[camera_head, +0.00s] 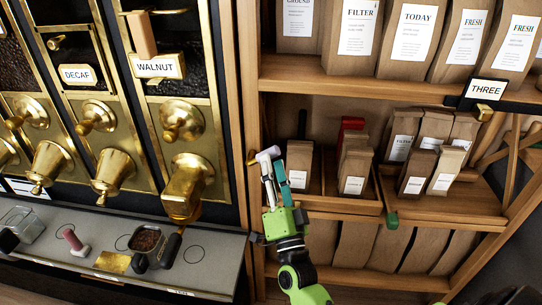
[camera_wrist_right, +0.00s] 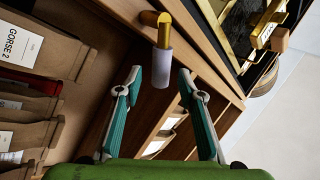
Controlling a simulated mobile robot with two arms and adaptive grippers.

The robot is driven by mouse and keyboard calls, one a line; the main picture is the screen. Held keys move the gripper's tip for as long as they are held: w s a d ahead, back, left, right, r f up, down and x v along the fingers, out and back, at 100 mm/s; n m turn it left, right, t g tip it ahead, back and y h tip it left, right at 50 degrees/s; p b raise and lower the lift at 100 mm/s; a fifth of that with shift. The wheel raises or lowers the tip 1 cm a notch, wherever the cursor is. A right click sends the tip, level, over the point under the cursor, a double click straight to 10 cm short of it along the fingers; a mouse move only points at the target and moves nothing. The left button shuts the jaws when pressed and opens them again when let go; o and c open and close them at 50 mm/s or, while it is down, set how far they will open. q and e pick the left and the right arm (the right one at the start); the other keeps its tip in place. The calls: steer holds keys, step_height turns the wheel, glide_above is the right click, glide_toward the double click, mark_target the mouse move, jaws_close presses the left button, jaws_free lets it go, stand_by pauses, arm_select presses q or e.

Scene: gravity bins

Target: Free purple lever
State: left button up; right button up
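A brass peg with a pale lavender handle, apparently the purple lever, sticks out from the wooden frame. In the right wrist view the lever (camera_wrist_right: 158,76) hangs ahead, lined up between the fingertips with a gap on each side. In the head view the lever (camera_head: 267,153) shows as a small pale cylinder at the right gripper's tip. My right gripper (camera_head: 273,164) points up at the shelf post. In the right wrist view the right gripper (camera_wrist_right: 160,82) is open, its teal fingers apart and empty. I cannot tell how deep the handle sits between them. My left gripper is not in view.
Brown paper bags (camera_head: 299,163) stand on wooden shelves (camera_head: 340,207) right of my right gripper. Brass dispensers (camera_head: 184,185) line the left wall above a grey counter (camera_head: 205,262). A dark-handled metal cup (camera_head: 147,243) and a pink-handled tamper (camera_head: 75,242) stand on the counter.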

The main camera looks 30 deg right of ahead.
steer(key=v, duration=0.8)
steer(key=w+a+f+n+g+y, duration=0.1)
steer(key=a+f+n+g+y, duration=0.15)
steer(key=f, duration=0.65)
steer(key=a+f+n+g+y, duration=0.2)
steer(key=f+n+y, duration=0.1)
steer(key=f, duration=0.7)
steer(key=s+a+f+n+g+y, duration=0.1)
steer(key=s+f+n+g, duration=0.3)
steer(key=f, duration=0.8)
steer(key=s+a+f+n+g+y, duration=0.1)
steer(key=s+a+f+g, duration=0.3)
steer(key=f, duration=0.8)
steer(key=s+d+f+n+g, duration=0.2)
steer(key=s+d+f+g, duration=0.15)
steer(key=s+f, duration=1.05)
steer(key=s+d+f+n+g+h, duration=0.1)
steer(key=s+d+f+g, duration=0.1)
steer(key=s, duration=0.8)
steer(key=s+d+f+n+g+h, duration=0.1)
steer(key=s+d+f+g, duration=0.1)
steer(key=s, duration=0.8)
step_height(320, 180, down, 2)
steer(key=shift+s+d+f+n+g, duration=0.15)
steer(key=shift+s+d+n+g, duration=0.2)
steer(key=shift+g, duration=0.55)
